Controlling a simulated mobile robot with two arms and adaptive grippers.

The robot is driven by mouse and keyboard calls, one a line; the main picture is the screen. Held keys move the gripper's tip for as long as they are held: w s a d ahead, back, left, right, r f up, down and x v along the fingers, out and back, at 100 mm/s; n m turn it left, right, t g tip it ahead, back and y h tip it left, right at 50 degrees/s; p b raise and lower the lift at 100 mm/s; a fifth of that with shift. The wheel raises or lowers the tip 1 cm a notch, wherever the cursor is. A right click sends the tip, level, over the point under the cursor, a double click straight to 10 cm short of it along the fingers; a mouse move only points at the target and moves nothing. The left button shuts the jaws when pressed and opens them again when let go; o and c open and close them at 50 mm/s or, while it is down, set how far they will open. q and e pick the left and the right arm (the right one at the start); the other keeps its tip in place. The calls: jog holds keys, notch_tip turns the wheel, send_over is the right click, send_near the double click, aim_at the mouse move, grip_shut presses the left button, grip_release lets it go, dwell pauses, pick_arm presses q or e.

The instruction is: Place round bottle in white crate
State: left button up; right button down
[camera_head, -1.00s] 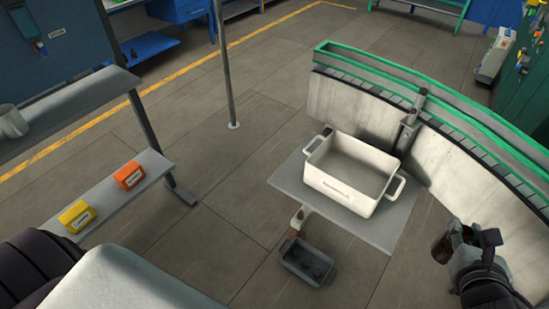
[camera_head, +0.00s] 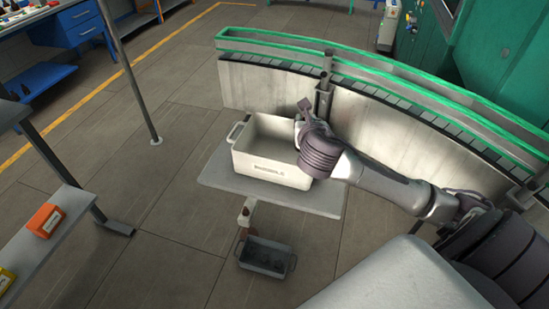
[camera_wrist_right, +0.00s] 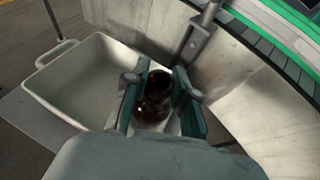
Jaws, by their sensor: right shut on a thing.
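The white crate (camera_head: 262,166) stands on a small grey table, and its inside looks empty where I can see it. It also shows in the right wrist view (camera_wrist_right: 62,112). My right gripper (camera_wrist_right: 158,90) is shut on a dark amber round bottle (camera_wrist_right: 154,104), seen from above between the two fingers. The bottle is by the crate's right end; I cannot tell whether it is over the rim or beside it. In the head view my right arm covers the crate's right end and the bottle is hidden. My left gripper is not in view.
The grey table (camera_head: 215,174) has bare surface in front of the crate. A curved wall with a green rail (camera_head: 300,58) stands behind. A dark grey bin (camera_head: 266,257) is below the table. A shelf with an orange box (camera_head: 45,220) is at left.

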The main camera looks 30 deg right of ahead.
jog(key=shift+w+a+f, duration=1.05)
jog(key=shift+w+f, duration=0.45)
jog(key=shift+f, duration=0.3)
jog(key=shift+w+a+f, duration=1.1)
jog(key=shift+w+f, duration=0.45)
jog(key=shift+f, duration=0.2)
jog(key=shift+w+a+f, duration=1.05)
jog(key=shift+w+f, duration=0.45)
jog(key=shift+f, duration=0.3)
jog(key=shift+f, duration=0.1)
jog(key=c, duration=0.9)
grip_release()
jog(key=shift+c, duration=0.2)
jog(key=v, duration=1.2)
jog(key=shift+r, duration=0.25)
